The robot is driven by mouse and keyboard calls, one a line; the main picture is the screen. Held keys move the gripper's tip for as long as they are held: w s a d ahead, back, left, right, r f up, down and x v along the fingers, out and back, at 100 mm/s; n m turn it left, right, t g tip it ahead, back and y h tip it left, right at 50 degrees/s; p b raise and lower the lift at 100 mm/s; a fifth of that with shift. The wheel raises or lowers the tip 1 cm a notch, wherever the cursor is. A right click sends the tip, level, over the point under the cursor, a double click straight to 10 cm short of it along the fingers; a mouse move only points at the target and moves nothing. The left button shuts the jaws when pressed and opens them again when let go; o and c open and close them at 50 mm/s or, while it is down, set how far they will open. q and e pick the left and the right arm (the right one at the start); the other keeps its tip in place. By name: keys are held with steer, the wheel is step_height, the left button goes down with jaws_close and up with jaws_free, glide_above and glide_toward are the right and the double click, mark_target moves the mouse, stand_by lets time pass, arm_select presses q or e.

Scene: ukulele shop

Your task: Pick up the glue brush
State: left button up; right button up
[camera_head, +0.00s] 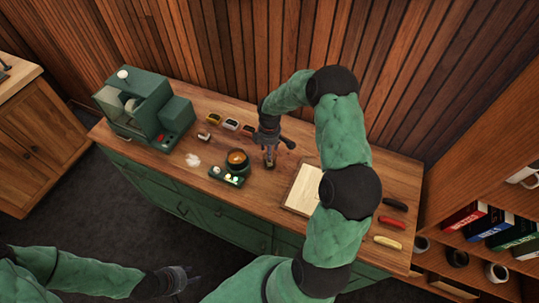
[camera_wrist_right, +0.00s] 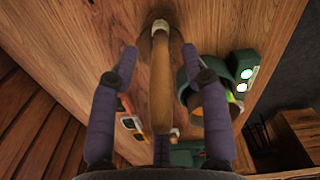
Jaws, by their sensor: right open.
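The glue brush has a tan wooden handle (camera_wrist_right: 160,75) with a pale band near its top end in the right wrist view. The handle lies between the two spread fingers of my right gripper (camera_wrist_right: 159,58), with a gap on each side. In the head view my right gripper (camera_head: 270,146) points down over the workbench, and the brush (camera_head: 269,161) is small and partly hidden under it. My left gripper (camera_head: 187,277) is at the lower left, in front of the bench, apart from everything; its fingers look spread and empty.
A dark pot with amber contents (camera_head: 237,157) stands left of the brush, beside a green box with lit buttons (camera_head: 227,177). A pale board (camera_head: 303,190) lies to the right. A green machine (camera_head: 143,107) stands at the bench's left end. Several small coloured items lie along the back.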

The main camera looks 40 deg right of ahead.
jaws_close()
